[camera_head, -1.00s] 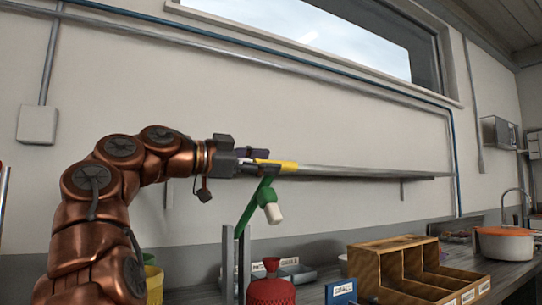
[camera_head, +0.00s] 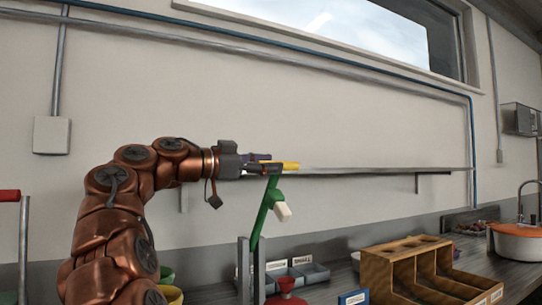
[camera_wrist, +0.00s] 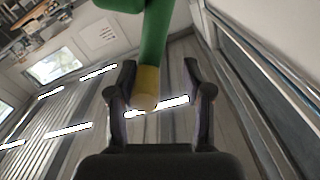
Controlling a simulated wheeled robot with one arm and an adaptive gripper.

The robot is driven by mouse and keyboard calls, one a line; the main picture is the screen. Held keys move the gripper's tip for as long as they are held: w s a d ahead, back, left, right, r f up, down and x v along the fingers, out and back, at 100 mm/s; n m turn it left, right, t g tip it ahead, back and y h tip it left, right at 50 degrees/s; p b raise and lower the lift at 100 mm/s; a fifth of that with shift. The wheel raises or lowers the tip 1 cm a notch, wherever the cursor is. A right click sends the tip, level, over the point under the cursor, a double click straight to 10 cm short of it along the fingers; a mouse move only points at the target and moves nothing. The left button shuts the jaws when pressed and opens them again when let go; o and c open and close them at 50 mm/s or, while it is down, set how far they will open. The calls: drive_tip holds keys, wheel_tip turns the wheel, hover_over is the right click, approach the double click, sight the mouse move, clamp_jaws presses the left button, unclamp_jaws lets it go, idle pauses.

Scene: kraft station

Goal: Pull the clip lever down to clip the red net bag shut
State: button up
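The green clip lever (camera_head: 265,210) stands steeply up from a grey metal post (camera_head: 243,268). It has a white stub (camera_head: 283,212) on its side and a yellow grip (camera_head: 290,166) at its top. The red net bag (camera_head: 287,285) is at the bottom edge beside the post; only its top shows. My gripper (camera_head: 270,164) is at the lever's top. In the wrist view, the yellow grip (camera_wrist: 145,88) lies between my open fingers (camera_wrist: 159,85), closer to the left finger, with a gap on the right. I cannot tell whether it touches a finger.
A wooden compartment box (camera_head: 425,268) stands on the counter to the right, with a blue label sign (camera_head: 354,298) before it. Grey bins (camera_head: 298,275) stand behind the bag. A wall shelf (camera_head: 380,171) runs behind my gripper.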

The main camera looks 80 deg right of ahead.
drive_tip(key=w+d+p, duration=0.1)
drive_tip(key=p, duration=0.1)
drive_tip(key=w+d+r+n+p, duration=0.1)
drive_tip(key=p, duration=0.2)
drive_tip(key=w+d+r+n+p, duration=0.1)
drive_tip(key=p, duration=0.2)
drive_tip(key=shift+w+d+r, duration=0.15)
drive_tip(key=shift+d+r, duration=0.1)
drive_tip(key=shift+d, duration=0.05)
idle(0.4)
drive_tip(key=v, duration=0.9)
drive_tip(key=shift+p, duration=0.35)
idle(0.5)
idle(0.3)
idle(0.5)
